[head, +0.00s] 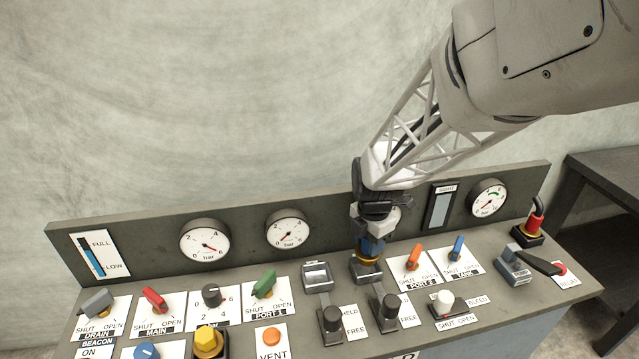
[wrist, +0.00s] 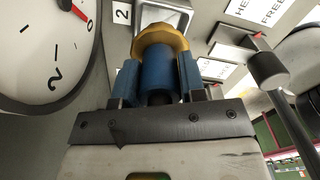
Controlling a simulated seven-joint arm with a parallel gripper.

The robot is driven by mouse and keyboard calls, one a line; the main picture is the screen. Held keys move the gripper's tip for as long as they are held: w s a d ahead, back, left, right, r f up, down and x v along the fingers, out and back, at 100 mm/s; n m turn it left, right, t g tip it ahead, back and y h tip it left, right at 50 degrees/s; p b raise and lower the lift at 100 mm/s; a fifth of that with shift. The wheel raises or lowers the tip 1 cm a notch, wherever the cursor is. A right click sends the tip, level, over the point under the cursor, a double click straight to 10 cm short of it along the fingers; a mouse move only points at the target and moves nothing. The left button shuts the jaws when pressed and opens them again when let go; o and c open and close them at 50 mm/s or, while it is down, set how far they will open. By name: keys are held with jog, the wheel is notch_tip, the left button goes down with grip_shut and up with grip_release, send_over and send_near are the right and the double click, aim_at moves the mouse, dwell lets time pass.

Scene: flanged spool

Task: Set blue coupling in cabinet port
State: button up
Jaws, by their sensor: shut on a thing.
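The blue coupling (wrist: 160,82) has a yellow flange (wrist: 160,42) at its far end. In the wrist view my gripper (wrist: 160,72) is shut on its blue body, with one finger on each side. In the head view my gripper (head: 370,240) points down over the cabinet top, and the yellow flange (head: 369,260) shows just under it. The square grey port (head: 367,272) is directly below the flange; it also shows in the wrist view (wrist: 172,14) beside a label "2". I cannot tell whether the flange touches the port or is just above it.
A second square port (head: 317,276) stands open to the left. Black-knobbed levers (head: 388,308) stand in front of both ports. Orange (head: 414,256) and blue (head: 457,248) valve handles are close on the right. The gauge panel (head: 335,228) rises behind.

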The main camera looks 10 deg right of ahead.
jog(key=shift+f, duration=1.7)
jog(key=shift+f, duration=0.35)
jog(key=o, duration=1.1)
jog(key=shift+o, duration=0.2)
jog(key=shift+r, duration=0.15)
notch_tip(320, 180, up, 12)
jog(key=shift+r, duration=0.2)
